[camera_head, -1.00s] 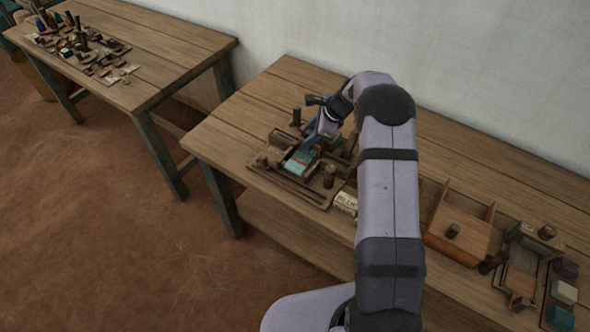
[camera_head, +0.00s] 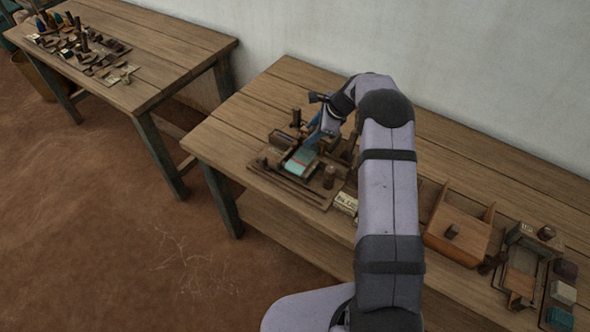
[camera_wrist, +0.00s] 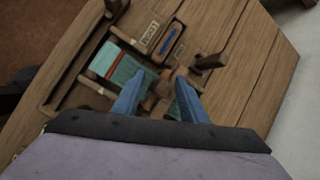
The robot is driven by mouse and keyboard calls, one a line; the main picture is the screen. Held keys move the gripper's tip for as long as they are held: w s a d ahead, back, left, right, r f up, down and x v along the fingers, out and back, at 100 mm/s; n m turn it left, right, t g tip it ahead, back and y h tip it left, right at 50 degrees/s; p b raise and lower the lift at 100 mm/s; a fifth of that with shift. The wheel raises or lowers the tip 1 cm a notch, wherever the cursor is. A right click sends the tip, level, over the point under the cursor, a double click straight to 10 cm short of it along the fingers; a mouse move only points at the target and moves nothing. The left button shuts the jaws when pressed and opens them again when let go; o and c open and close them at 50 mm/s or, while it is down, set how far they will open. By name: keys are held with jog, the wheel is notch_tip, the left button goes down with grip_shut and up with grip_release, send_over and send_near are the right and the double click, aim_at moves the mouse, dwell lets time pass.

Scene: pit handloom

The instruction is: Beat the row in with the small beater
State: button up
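The small loom (camera_head: 285,187) stands on the near bench, with teal cloth (camera_head: 299,163) crossed by a red stripe. The cloth also shows in the wrist view (camera_wrist: 121,72), left of my fingers. My gripper (camera_head: 311,143) is low over the loom, at the back edge of the cloth. In the wrist view its two blue fingers (camera_wrist: 161,80) are apart, with brown wooden parts between and just beyond their tips. I cannot tell whether one of these is the small beater or whether the fingers grip it. My arm hides part of the loom's right side.
An upright dark peg (camera_head: 296,117) stands behind the loom and a short post (camera_head: 329,177) at its front right. A lettered label block (camera_head: 346,202) lies to the right. A wooden tray (camera_head: 458,237) is farther right. The bench's back left is clear.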

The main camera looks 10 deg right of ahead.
jog(key=shift+r+p, duration=2.55)
jog(key=shift+r, duration=0.7)
jog(key=shift+s+a+r, duration=0.1)
jog(key=shift+s, duration=0.05)
jog(key=s+a+r+n+g+h+b, duration=0.1)
jog(key=s+a+r+n, duration=0.2)
jog(key=s+n, duration=0.45)
jog(key=s+a+r+n+g+h+b, duration=0.15)
jog(key=s+n, duration=0.25)
jog(key=s, duration=0.6)
jog(key=s+n+g+h, duration=0.1)
jog(key=s+n, duration=0.9)
jog(key=s, duration=1)
jog(key=shift+s+a+f+g+h, duration=0.15)
jog(key=shift+s+a+g+h, duration=0.1)
jog(key=shift+a+g+h, duration=0.1)
